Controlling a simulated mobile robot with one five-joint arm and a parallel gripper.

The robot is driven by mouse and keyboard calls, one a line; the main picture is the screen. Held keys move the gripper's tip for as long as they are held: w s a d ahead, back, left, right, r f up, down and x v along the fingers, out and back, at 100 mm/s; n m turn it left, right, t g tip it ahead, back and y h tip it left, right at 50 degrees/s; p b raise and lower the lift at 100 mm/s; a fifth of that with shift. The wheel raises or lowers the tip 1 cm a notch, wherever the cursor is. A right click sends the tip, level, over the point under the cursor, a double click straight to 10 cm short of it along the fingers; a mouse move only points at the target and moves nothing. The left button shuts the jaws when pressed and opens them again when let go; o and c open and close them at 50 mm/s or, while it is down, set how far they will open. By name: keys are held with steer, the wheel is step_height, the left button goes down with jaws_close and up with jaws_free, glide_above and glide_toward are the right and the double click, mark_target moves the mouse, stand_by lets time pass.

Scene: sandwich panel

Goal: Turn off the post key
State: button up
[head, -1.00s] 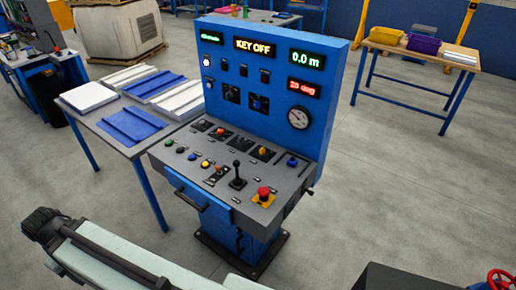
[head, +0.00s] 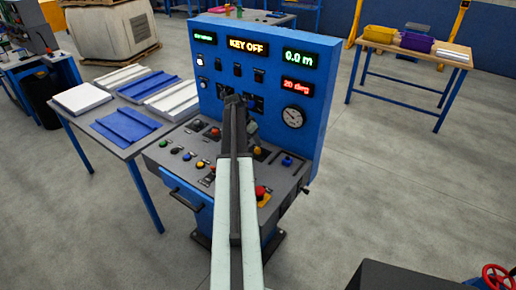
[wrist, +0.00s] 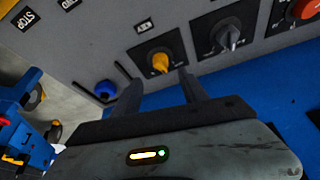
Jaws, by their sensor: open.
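My gripper (wrist: 160,76) is open and empty over the console. In the wrist view a yellow rotary knob (wrist: 160,62) shows just past and between the fingertips, with no contact visible. It also shows in the head view (head: 258,151), beside my arm. A dark grey rotary knob (wrist: 228,36) sits right of it in the wrist view. My arm hides part of the desk and upright panel.
A red mushroom button (head: 261,192) is near the console's front. A side table (head: 85,122) with panels stands left.

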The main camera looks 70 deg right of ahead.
mark_target(258, 149)
steer(key=b+x, duration=0.6)
steer(key=x, duration=0.1)
steer(key=shift+w+a+f+b, duration=0.15)
steer(key=shift+f+b, duration=0.05)
steer(key=shift+b, duration=0.2)
steer(key=shift+d+f+b, duration=0.2)
steer(key=shift+f+b, duration=0.1)
steer(key=shift+r, duration=0.1)
jaws_close()
steer(key=shift+s+d, duration=0.25)
steer(key=shift+a, duration=0.25)
steer(key=shift+a+n+t, duration=0.15)
steer(key=shift+n+t, duration=0.25)
steer(key=shift+n, duration=0.5)
steer(key=shift+s+n+t, duration=0.1)
steer(key=shift+n+t, duration=0.8)
steer(key=shift+n, duration=1.5)
